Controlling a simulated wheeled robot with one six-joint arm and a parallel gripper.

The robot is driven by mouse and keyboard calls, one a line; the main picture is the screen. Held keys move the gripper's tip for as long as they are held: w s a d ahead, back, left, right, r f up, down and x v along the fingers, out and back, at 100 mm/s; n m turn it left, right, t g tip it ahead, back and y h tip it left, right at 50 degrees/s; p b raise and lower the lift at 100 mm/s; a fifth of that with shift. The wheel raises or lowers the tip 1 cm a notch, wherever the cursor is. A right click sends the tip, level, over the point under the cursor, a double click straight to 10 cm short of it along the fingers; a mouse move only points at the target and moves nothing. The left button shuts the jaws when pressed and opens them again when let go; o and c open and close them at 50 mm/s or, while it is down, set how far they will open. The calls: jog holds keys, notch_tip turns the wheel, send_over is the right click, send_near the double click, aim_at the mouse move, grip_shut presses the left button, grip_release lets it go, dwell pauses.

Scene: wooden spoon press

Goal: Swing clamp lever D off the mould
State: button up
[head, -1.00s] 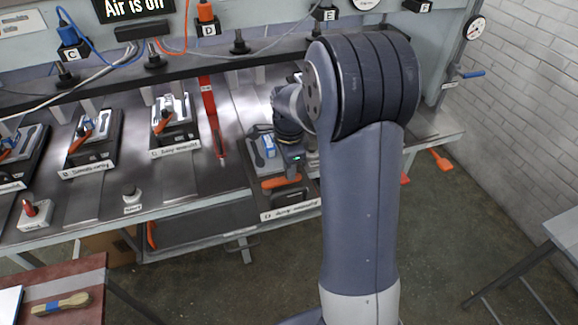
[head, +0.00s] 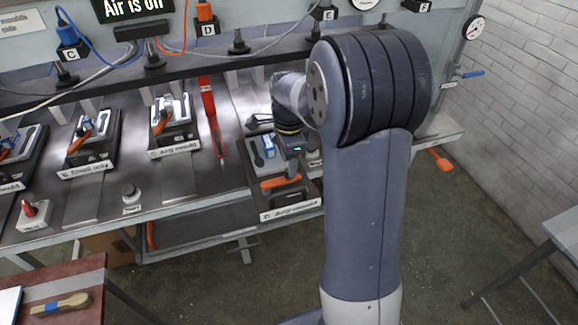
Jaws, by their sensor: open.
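Mould D (head: 290,213), a dark block with a white label on its front edge, sits on the bench at the picture's middle. An orange lever handle (head: 280,182) lies across the front part of this block. A blue part (head: 269,144) shows on the mould's left side. My gripper (head: 294,168) is over the mould, just above and behind the orange handle. It is open. The fingertips are small and dark here, and I cannot tell whether they touch the handle.
Similar moulds with orange levers stand to the left, the nearest being mould C (head: 174,135). Hoses and plugs hang above.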

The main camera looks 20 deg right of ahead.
notch_tip(320, 180, up, 8)
jog(key=shift+f, duration=0.15)
dwell(0.4)
send_near(281, 178)
jog(key=f, duration=0.2)
jog(key=d+f, duration=0.2)
jog(key=f, duration=0.1)
jog(key=shift+s+f, duration=0.35)
jog(key=shift+s, duration=0.05)
jog(key=shift+w, duration=0.1)
jog(key=shift+r, duration=0.15)
